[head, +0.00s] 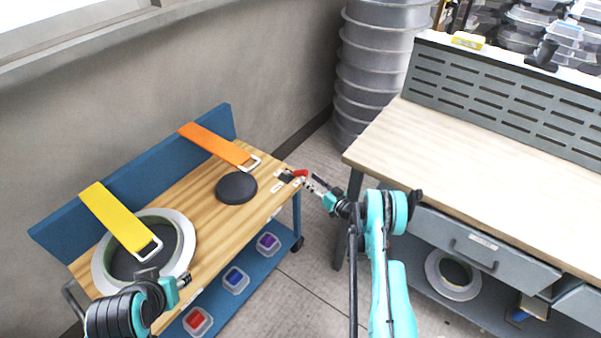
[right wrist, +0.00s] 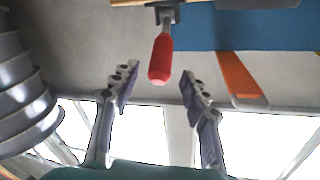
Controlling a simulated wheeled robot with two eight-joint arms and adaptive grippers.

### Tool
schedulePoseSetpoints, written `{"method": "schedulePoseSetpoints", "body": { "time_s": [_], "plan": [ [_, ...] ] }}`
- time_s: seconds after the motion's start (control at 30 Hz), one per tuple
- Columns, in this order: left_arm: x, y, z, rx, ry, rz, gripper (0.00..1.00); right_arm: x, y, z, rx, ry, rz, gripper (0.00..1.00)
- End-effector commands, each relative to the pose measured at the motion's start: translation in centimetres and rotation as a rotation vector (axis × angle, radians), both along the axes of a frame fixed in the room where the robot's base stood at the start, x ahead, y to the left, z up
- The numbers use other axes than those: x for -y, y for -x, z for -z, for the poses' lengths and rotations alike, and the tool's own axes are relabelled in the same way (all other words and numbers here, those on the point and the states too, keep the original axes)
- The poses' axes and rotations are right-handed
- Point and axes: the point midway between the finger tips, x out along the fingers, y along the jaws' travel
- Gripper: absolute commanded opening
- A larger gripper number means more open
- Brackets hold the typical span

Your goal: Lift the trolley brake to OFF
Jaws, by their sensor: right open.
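The trolley (head: 172,205) has a wooden top and a blue back board. Its brake lever has a red handle (head: 300,173) at the right corner of the top, beside small white labels too small to read. My right gripper (head: 315,184) is just right of the handle. In the right wrist view the red handle (right wrist: 160,60) hangs from a dark bracket, ahead of and between the open fingertips (right wrist: 158,85), with gaps on both sides. My left gripper (head: 185,280) is over the trolley's front left part; its fingers are too small to judge.
A yellow strap (head: 120,217) lies over a pale ring on the trolley, with an orange strap (head: 215,143) and a black disc (head: 236,187) further along. A workbench (head: 480,150) with drawers stands right. Stacked grey tubs (head: 375,70) stand behind. Bare floor lies between trolley and bench.

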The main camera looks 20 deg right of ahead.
Motion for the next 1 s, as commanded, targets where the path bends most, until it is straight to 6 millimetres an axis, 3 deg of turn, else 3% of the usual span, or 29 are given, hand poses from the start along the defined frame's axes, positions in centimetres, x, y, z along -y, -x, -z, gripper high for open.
{"method": "schedulePoseSetpoints", "body": {
  "time_s": [0.3, 0.7, 0.9, 1.0],
  "plan": [
    [0.0, 0.0, 1.8, 0.000, 0.000, 0.000, 0.40, -2.2, -4.6, 0.2, -0.001, 0.001, -0.003, 0.45],
    [0.0, 0.0, 1.9, 0.000, 0.000, 0.000, 0.40, -2.6, -5.6, -0.1, -0.002, 0.000, -0.001, 0.45],
    [0.0, 0.0, 1.9, 0.000, 0.000, 0.000, 0.40, -2.6, -5.6, 0.0, -0.002, 0.000, -0.001, 0.00],
    [0.0, 0.0, 1.9, 0.000, 0.000, 0.000, 0.40, -2.6, -5.6, 0.0, -0.002, 0.001, -0.001, 0.00]
  ]
}}
